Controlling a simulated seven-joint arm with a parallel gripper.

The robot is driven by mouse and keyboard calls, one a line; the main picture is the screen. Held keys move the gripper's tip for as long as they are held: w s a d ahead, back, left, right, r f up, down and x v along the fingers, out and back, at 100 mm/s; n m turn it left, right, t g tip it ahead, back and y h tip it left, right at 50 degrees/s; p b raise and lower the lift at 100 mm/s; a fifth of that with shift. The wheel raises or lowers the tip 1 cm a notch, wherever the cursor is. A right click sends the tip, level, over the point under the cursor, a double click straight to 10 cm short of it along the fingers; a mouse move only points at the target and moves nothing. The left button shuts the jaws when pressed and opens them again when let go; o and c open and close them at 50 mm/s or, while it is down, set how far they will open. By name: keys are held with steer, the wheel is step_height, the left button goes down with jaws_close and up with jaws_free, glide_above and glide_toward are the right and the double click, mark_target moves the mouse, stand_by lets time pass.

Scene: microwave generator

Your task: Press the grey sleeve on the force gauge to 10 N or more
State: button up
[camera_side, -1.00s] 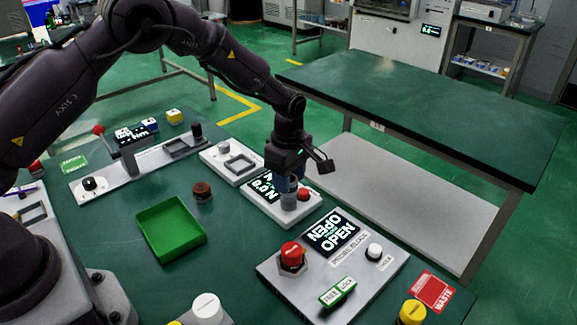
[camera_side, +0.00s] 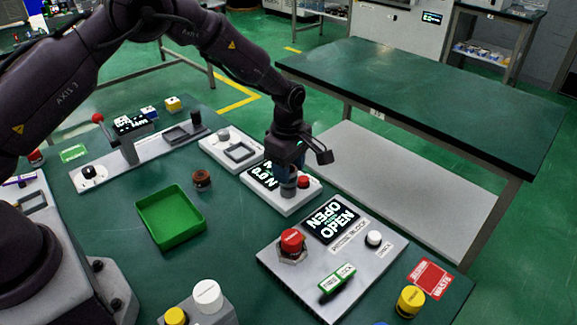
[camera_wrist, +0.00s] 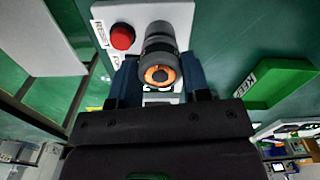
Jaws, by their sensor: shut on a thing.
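The force gauge (camera_side: 276,203) is a white box with a dark display (camera_side: 262,174) that appears to read 0.0 N, partly hidden by my gripper. The grey sleeve (camera_side: 288,191) stands upright on the gauge, beside a red button (camera_side: 303,182). My gripper (camera_side: 288,176) points down over it. In the wrist view, the blue fingers of my gripper (camera_wrist: 159,78) are closed on either side of the grey sleeve (camera_wrist: 160,38), which has an orange ring at its near end. The sleeve's contact with the gauge is hard to judge.
A control panel (camera_side: 285,262) with a red knob, an OPEN display and a green switch is in front. A green tray (camera_side: 170,236) and a brown round part (camera_side: 201,180) lie to the left. A white box with a square recess (camera_side: 221,143) is behind the gauge.

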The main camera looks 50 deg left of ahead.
steer(key=shift+f, duration=0.9)
stand_by(1.9)
steer(key=shift+r, duration=3.6)
steer(key=m, duration=0.2)
steer(key=shift+s+f+m, duration=0.1)
steer(key=shift+f+m, duration=0.05)
steer(key=shift+m, duration=0.25)
steer(key=s+a+r+m, duration=0.1)
steer(key=s+r+m, duration=0.2)
steer(key=s+m, duration=0.3)
steer(key=s+a+r+m, duration=0.2)
steer(key=s+m, duration=0.5)
steer(key=m, duration=0.4)
steer(key=shift+a+r, duration=0.25)
steer(key=shift+r, duration=0.35)
